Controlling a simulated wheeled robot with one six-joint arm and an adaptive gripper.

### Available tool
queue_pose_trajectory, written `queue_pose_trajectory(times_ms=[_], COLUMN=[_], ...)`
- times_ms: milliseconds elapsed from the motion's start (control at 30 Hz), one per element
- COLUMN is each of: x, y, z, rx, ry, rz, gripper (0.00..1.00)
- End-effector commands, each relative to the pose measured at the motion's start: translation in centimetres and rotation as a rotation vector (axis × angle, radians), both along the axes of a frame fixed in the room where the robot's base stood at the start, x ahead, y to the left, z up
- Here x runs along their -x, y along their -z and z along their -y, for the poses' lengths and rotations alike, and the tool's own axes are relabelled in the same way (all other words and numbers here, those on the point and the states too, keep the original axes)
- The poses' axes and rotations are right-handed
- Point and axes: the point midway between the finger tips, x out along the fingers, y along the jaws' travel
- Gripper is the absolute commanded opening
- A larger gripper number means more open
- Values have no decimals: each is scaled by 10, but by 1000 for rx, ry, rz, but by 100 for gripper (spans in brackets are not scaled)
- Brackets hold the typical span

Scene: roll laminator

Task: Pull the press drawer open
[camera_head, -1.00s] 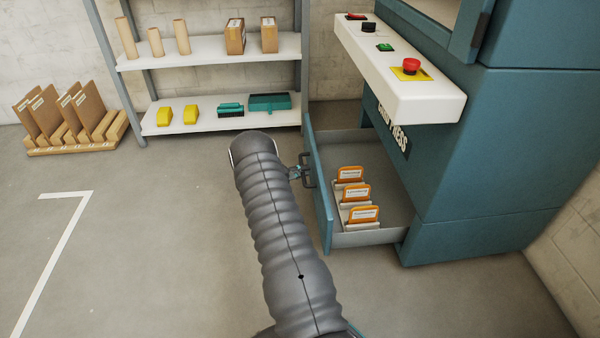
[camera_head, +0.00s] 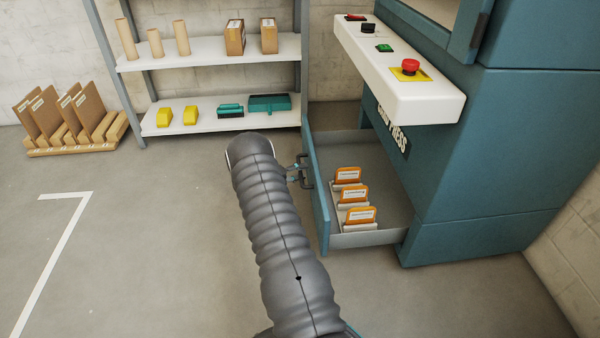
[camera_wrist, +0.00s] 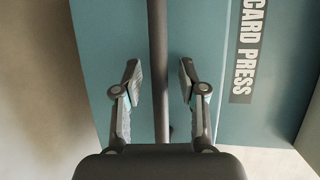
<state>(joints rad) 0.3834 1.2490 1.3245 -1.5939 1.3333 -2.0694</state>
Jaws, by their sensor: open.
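The press drawer (camera_head: 318,200) stands pulled out from the teal card press (camera_head: 480,160) in the head view. Its teal front faces left, and several orange-topped cards stand inside. A dark bar handle (camera_head: 307,172) is on the drawer front. In the wrist view, my gripper (camera_wrist: 159,80) is open, one finger on each side of the dark handle bar (camera_wrist: 158,45). A gap shows between the bar and each finger.
A white control ledge (camera_head: 400,75) with a red button juts out above the drawer. A shelf rack (camera_head: 210,120) stands behind at the left, and a wooden rack of boards (camera_head: 70,120) is on the floor. The floor left of the drawer is clear.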

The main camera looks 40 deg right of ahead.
Motion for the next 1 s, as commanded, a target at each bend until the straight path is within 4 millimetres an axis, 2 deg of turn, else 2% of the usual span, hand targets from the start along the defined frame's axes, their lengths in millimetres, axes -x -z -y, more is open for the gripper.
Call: queue_pose_trajectory(times_ms=[167,600,800,1000], x=[-5,-24,-27,-28], y=[-3,-18,-22,-22], z=[-17,-94,-111,-114], rx=[-1,0,0,0], ry=[-4,-4,-3,-1], rz=[0,1,0,0], gripper=[41,41,41,41])
